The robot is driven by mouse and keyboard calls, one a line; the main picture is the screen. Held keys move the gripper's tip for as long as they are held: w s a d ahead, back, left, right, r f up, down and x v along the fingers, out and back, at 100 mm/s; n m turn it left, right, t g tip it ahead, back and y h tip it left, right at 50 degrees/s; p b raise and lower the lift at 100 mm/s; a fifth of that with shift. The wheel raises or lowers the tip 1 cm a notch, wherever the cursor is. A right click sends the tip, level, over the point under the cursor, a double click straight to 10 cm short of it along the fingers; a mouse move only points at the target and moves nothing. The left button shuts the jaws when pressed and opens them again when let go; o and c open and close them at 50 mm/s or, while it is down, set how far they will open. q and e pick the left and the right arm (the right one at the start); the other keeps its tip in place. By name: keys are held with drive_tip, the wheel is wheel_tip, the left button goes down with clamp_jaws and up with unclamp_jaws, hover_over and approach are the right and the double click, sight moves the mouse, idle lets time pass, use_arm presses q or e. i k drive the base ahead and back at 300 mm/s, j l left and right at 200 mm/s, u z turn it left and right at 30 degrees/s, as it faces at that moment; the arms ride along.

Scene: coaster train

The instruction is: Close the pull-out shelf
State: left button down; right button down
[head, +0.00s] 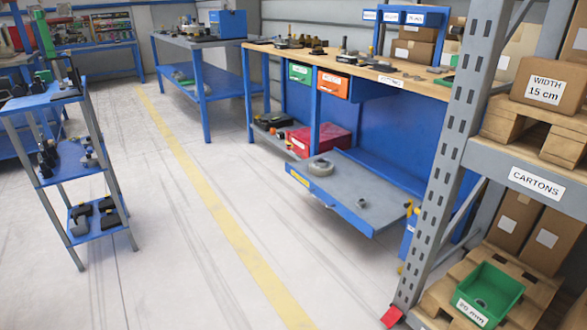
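The pull-out shelf (345,193) is a flat grey tray with a blue front edge, low under the wooden-topped workbench (345,66). It stands pulled out from the bench's blue frame toward the aisle. A round grey metal part (320,167) lies near its left end, and a small dark metal piece (362,203) lies near its front right. A yellow mark shows at its left corner and a yellow piece (408,208) at its right corner. Neither of my grippers is in the head view.
A grey upright rack (452,150) with cartons and a green bin (488,293) stands close on the right, with a red foot (392,316). A blue trolley (70,160) stands left. The floor between, with a yellow line (215,225), is clear.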

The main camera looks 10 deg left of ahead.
sight(351, 180)
drive_tip(key=i+j+z, duration=0.1)
drive_tip(key=i+j, duration=0.25)
drive_tip(key=i, duration=0.25)
drive_tip(key=i+j+z, duration=0.15)
drive_tip(key=i+j, duration=0.3)
drive_tip(key=i, duration=0.15)
